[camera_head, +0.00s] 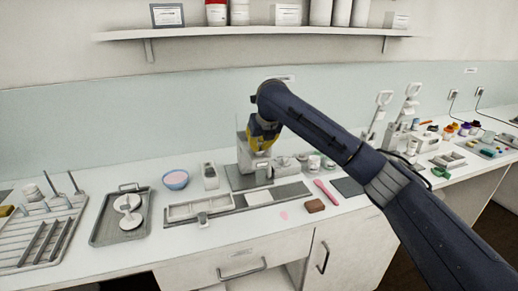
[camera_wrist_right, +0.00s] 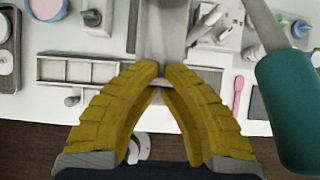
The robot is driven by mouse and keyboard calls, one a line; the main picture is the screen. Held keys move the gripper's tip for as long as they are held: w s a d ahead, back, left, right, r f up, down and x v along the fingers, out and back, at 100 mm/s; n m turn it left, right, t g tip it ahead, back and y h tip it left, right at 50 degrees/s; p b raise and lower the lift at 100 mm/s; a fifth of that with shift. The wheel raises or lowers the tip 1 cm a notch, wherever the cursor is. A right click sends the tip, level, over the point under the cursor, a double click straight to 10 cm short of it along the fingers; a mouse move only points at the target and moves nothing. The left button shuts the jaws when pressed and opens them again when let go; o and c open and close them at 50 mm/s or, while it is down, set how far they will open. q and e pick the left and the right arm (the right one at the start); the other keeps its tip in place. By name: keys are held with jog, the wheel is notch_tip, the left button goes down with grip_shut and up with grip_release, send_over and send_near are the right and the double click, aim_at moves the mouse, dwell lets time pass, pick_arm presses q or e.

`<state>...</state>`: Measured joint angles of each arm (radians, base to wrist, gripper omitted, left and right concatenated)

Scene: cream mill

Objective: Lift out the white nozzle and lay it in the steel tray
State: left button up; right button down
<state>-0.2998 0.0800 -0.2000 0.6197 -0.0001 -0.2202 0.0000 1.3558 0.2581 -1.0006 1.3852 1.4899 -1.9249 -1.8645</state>
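The steel tray (camera_head: 101,232) lies on the counter at the left, with white round parts (camera_head: 128,210) in it. Its edge shows at the left of the right wrist view (camera_wrist_right: 17,30). My right gripper (camera_head: 262,138), with yellow fingers, is over the grey machine (camera_head: 246,160) at mid-counter. In the right wrist view its fingertips (camera_wrist_right: 162,70) are close together, in front of the machine's grey body (camera_wrist_right: 163,30). I cannot make out the white nozzle for certain; the fingers and arm hide part of the machine. Whether anything is between the fingertips is unclear. My left gripper is not in view.
A pink-filled bowl (camera_head: 176,180) and a light compartment tray (camera_head: 190,210) stand between steel tray and machine. A wire rack (camera_head: 40,235) is at far left. A shelf (camera_head: 230,32) runs above.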

notch_tip(320, 180, up, 26)
jog(key=shift+f, duration=0.2)
dwell(1.2)
dwell(0.3)
